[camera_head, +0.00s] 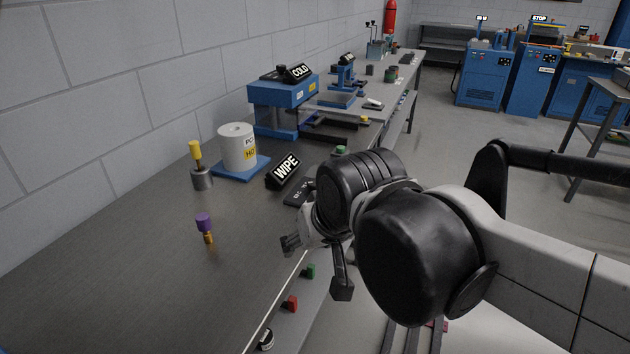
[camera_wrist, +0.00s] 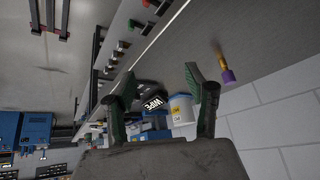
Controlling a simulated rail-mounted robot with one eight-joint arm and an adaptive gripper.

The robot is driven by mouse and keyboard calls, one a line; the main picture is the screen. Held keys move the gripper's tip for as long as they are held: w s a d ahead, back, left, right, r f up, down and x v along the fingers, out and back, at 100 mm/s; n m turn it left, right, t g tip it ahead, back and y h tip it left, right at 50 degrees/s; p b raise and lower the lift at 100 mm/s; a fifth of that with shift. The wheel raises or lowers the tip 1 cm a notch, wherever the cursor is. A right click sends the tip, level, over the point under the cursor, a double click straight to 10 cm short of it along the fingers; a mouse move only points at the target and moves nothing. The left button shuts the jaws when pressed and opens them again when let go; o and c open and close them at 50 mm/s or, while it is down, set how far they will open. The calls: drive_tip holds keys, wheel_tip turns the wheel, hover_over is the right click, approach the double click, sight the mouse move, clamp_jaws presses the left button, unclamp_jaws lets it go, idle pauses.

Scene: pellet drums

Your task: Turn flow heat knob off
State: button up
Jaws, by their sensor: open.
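Along the bench's front edge in the head view are a round knob with a black and white face (camera_head: 265,340), a red control (camera_head: 291,303) and a green control (camera_head: 310,271). I cannot read any label that marks one as flow heat. My gripper (camera_head: 316,266) is open and empty, over the front edge near the green control; my arm hides part of the edge beyond. In the wrist view, my gripper's two fingers (camera_wrist: 160,80) are spread apart with nothing between them, and the row of front controls (camera_wrist: 121,45) shows at upper left.
A white drum (camera_head: 238,146) stands on a blue base (camera_head: 243,170). Nearby are a "WIPE" sign (camera_head: 284,170), a yellow-topped tool (camera_head: 197,160) in a grey holder and a purple-topped tool (camera_head: 204,224). A blue machine (camera_head: 283,95) stands farther back. The near benchtop is mostly clear.

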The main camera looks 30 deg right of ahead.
drive_tip(key=w+d+r+m+g+p, duration=0.2)
drive_tip(key=w+d+r+m+p, duration=0.15)
drive_tip(key=w+r, duration=0.3)
drive_tip(key=m+g+p, duration=0.5)
drive_tip(key=m+p, duration=0.5)
drive_tip(key=m, duration=0.5)
hover_over(315, 182)
wheel_tip(315, 182, down, 2)
drive_tip(key=shift+n, duration=0.25)
wheel_tip(315, 182, down, 14)
drive_tip(key=shift+r+p, duration=0.1)
drive_tip(key=shift+p, duration=0.2)
drive_tip(key=c, duration=1.1)
drive_tip(key=shift+c, duration=0.2)
